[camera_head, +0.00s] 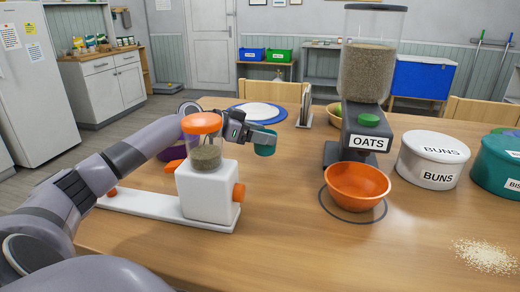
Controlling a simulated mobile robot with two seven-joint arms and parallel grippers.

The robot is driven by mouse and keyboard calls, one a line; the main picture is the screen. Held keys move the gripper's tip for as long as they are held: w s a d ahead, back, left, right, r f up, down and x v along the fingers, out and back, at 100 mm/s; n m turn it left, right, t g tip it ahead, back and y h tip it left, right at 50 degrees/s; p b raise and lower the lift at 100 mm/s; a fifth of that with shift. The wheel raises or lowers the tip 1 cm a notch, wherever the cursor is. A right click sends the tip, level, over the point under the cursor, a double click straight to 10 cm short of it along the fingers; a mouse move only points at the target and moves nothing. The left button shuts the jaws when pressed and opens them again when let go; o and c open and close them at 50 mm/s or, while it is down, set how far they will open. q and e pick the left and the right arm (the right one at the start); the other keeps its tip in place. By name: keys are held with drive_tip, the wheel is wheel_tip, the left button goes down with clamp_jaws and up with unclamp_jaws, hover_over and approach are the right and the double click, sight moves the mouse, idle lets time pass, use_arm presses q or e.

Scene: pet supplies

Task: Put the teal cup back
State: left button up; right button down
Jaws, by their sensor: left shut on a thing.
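The teal cup (266,149) is in the middle of the table area, just right of the orange-topped dispenser. My left gripper (263,135) is shut on the cup, near its top. The jaws hide part of the cup, and I cannot tell whether its base touches the table or hangs above it. My left arm reaches in from the left and passes behind the small dispenser. My right gripper is out of view.
A small white dispenser (207,192) with an orange lid stands near the arm. The oats dispenser (352,140) stands right of the cup, an orange bowl (357,188) before it. A blue-rimmed plate (257,112) lies behind.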

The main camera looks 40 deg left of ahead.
sight(255, 148)
use_arm(q)
wheel_tip(255, 148, down, 4)
drive_tip(key=shift+f, duration=0.15)
drive_tip(key=o, duration=1.2)
drive_tip(key=shift+c, duration=0.2)
drive_tip(key=shift+s+a, duration=0.1)
drive_tip(key=shift+s+a, duration=0.25)
drive_tip(key=shift+s, duration=0.2)
drive_tip(key=shift+b+v, duration=0.7)
drive_tip(key=shift+v, duration=1.05)
drive_tip(key=shift+s+a+r, duration=0.2)
drive_tip(key=shift+s+r, duration=0.3)
drive_tip(key=shift+s, duration=0.1)
drive_tip(key=shift+v, duration=2.9)
